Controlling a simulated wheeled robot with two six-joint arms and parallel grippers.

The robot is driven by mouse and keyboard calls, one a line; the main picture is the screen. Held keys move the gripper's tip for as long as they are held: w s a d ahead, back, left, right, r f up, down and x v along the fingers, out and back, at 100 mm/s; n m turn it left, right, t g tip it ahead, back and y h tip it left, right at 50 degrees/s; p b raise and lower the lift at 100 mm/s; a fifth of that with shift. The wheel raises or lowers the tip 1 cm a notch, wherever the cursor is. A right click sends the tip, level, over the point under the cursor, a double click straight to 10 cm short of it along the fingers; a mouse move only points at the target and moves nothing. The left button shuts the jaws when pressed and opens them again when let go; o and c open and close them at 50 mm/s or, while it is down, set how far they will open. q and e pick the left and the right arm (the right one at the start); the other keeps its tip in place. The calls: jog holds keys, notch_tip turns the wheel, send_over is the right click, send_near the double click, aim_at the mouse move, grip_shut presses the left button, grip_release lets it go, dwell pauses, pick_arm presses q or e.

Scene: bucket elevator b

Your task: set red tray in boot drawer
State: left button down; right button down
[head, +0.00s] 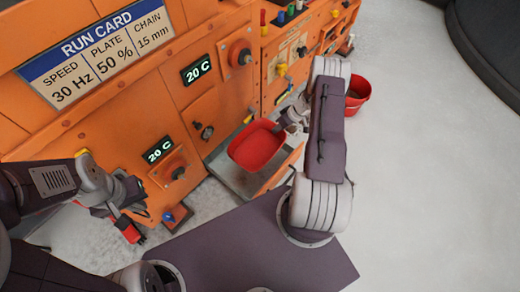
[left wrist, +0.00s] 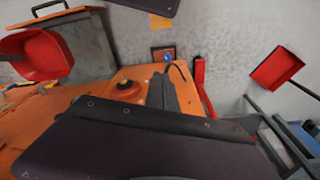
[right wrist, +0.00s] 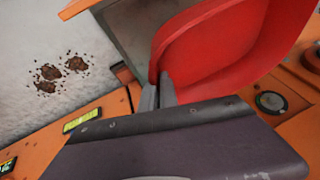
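The red tray (head: 257,146) hangs over the open boot drawer, tilted, with its inside showing. The drawer's grey body (head: 228,174) and orange front (head: 283,170) show beneath it. My right gripper (head: 289,124) is shut on the tray's rim; the right wrist view shows its fingers (right wrist: 159,92) at the edge of the red tray (right wrist: 215,50). The tray covers much of the drawer's inside. My left gripper (head: 120,217) is low at the left, apart from tray and drawer. Its fingers (left wrist: 170,92) look closed together and empty in the left wrist view.
The orange machine (head: 215,110) fills the back, with knobs and displays. A red bucket (head: 357,92) stands on the floor behind my right arm. A blue-tipped knob (head: 169,216) is near my left gripper. Brown clumps (right wrist: 62,73) lie on the floor.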

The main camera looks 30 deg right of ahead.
aim_at(258, 128)
jog(key=w+a+b, duration=0.1)
jog(key=w+a, duration=0.1)
jog(key=w+a+b, duration=0.1)
jog(key=w+a, duration=0.2)
jog(key=shift+a+f+b, duration=0.2)
jog(key=shift+a+b, duration=0.15)
notch_tip(258, 128, down, 14)
jog(key=b, duration=0.9)
jog(key=shift+s+d+r+b, duration=0.1)
jog(key=shift+d+r+b, duration=0.1)
jog(key=shift+b, duration=0.1)
notch_tip(258, 128, down, 4)
jog(key=b, duration=0.3)
jog(key=shift+f, duration=0.25)
jog(key=shift+r, duration=0.25)
jog(key=shift+f, duration=0.2)
jog(key=c, duration=1.6)
grip_release()
